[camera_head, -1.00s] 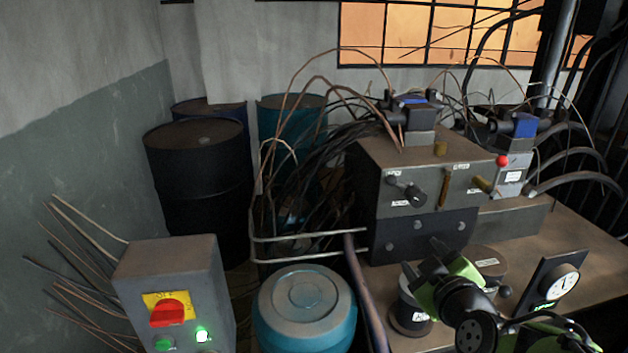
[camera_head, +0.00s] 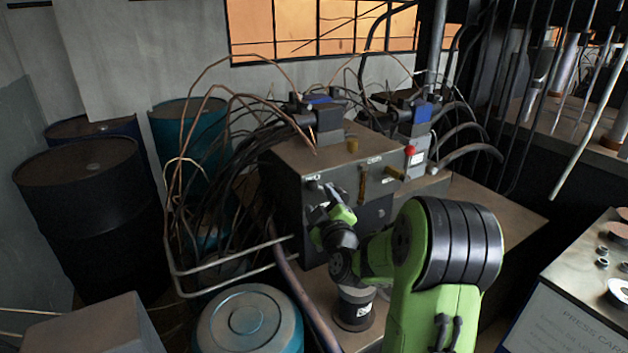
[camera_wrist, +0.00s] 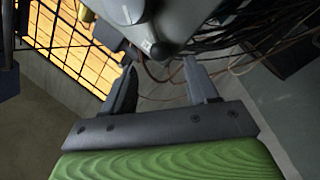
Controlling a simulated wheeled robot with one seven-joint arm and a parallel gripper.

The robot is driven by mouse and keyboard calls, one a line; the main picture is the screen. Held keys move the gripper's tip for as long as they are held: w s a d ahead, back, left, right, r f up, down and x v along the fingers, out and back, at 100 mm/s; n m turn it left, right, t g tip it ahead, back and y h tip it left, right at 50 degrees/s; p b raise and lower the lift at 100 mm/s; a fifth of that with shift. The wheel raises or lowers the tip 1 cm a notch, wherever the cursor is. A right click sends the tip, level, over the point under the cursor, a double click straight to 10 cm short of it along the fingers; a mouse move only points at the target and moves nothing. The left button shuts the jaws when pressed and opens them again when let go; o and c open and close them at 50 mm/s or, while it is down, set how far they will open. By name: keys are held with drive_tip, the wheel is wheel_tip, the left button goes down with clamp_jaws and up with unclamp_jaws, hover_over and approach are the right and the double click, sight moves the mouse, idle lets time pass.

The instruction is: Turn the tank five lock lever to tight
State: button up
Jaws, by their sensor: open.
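A grey control box (camera_head: 290,155) stands on the bench, with small white labels too small to read. Its front carries a black-handled lever (camera_head: 333,190) at left, an upright brass lever (camera_head: 362,185) in the middle and a brass handle (camera_head: 394,173) at right. I cannot tell by label which is the tank five lock lever. My gripper (camera_head: 328,209) is at the box's left front, close to the black-handled lever and partly covering it. In the wrist view my gripper (camera_wrist: 160,72) is open, with a dark round knob end (camera_wrist: 159,50) just beyond and between the fingers; contact is unclear.
A red knob (camera_head: 410,150) sticks up at the box's right. Bundled cables and a bent rail (camera_head: 230,272) lie left of the box. A blue drum (camera_head: 250,322) stands in front, dark barrels (camera_head: 85,200) further left. A black cylinder (camera_head: 353,308) sits below my arm.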

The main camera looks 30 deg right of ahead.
sight(315, 190)
drive_tip(key=p+x, duration=0.1)
drive_tip(key=x, duration=0.4)
drive_tip(key=shift+w, duration=0.25)
clamp_jaws()
